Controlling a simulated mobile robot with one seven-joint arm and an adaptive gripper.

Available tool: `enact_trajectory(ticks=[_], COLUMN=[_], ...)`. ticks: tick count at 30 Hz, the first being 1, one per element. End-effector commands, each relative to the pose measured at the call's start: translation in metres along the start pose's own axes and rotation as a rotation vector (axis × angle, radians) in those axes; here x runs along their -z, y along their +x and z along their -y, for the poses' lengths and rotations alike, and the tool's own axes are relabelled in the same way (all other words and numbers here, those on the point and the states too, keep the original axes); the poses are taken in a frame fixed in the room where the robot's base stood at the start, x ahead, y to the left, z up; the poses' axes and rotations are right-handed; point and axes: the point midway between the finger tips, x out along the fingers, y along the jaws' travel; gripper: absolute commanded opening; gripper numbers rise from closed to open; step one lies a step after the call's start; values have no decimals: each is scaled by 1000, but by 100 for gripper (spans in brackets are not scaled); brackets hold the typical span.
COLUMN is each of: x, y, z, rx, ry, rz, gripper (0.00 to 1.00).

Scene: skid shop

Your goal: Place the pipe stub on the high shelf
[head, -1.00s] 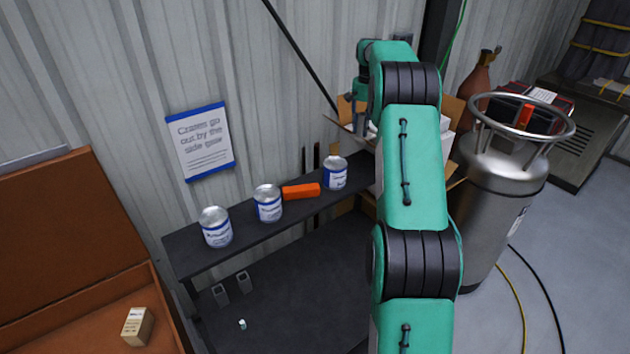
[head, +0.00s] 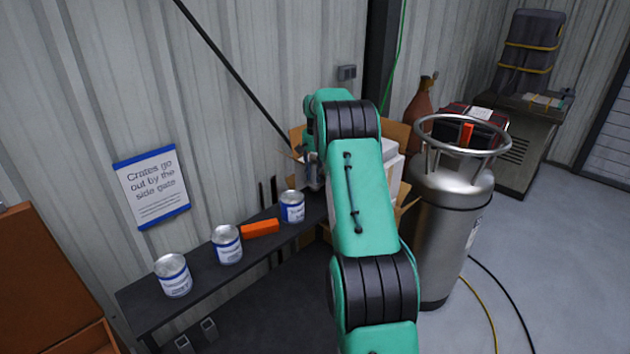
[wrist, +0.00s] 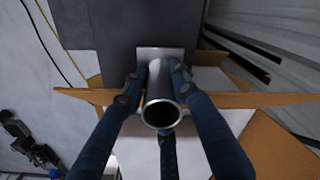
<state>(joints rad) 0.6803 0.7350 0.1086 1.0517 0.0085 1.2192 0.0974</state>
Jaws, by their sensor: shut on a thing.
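The pipe stub (wrist: 160,97) is a short, hollow grey metal tube. In the wrist view my gripper (wrist: 156,80) is shut on it, with dark blue fingers on both sides and its open end facing the camera. A pale square piece shows at the tube's far end; I cannot tell whether it is part of the stub. The high shelf (head: 200,262) is a long dark board along the wall. My gripper shows small in the head view (head: 313,172), near the shelf's far right end and partly hidden by my arm. Whether the stub touches the shelf is unclear.
Three white-and-blue cans (head: 227,246) and an orange block (head: 260,228) stand on the shelf. An open cardboard box (head: 398,135) is behind my arm. A steel tank (head: 447,225) stands right of it. Bare shelf shows between the left and middle cans.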

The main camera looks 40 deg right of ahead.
Motion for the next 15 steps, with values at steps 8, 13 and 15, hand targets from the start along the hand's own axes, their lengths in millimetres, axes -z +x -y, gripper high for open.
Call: enact_trajectory(ticks=[8, 13, 15], x=[-1, -1, -1], y=[26, 28, 28], z=[0, 0, 0], rx=[0, 0, 0], ry=[0, 0, 0], rz=[1, 0, 0], gripper=[0, 0, 0])
